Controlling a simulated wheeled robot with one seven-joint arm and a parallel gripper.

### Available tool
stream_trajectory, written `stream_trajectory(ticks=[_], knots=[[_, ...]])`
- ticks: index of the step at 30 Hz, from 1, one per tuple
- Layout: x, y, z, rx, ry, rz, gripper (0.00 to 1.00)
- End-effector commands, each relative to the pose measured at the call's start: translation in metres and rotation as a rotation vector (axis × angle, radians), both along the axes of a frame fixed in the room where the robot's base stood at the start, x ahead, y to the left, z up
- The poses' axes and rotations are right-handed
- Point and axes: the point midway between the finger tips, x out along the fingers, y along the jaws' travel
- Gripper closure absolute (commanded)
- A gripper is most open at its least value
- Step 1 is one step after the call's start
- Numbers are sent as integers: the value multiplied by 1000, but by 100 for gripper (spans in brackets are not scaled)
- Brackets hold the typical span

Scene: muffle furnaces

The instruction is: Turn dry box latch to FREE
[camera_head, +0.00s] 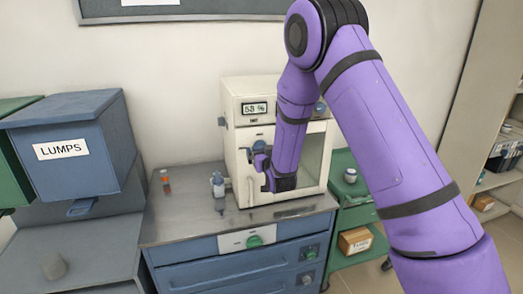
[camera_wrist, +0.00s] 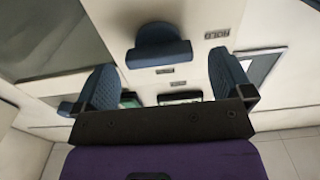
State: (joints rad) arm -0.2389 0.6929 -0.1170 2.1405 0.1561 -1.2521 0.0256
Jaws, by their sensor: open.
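The dry box (camera_head: 237,177) is a cream cabinet with a glass-fronted door and a "53 %" display, standing on the steel-topped bench. Its latch (camera_wrist: 160,46) is a blue handle with a rounded end, seen in the wrist view ahead of my gripper. I cannot see contact. In the head view my gripper (camera_head: 262,163) is at the box front and hides part of it.
A small bottle (camera_head: 218,184) and an orange-and-grey vial (camera_head: 165,181) stand on the bench (camera_head: 185,222) left of the box. A blue LUMPS bin (camera_head: 75,140) is further left. A green cart (camera_head: 347,205) stands at the right.

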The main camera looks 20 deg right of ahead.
Motion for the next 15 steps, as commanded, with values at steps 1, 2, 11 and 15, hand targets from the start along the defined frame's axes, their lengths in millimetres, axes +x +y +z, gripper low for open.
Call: stream_trajectory(ticks=[1,2,11,15], knots=[[6,0,0,0,0,0,2],[9,0,0,0,0,0,2],[21,0,0,0,1,0,2],[21,0,0,0,1,0,2]])
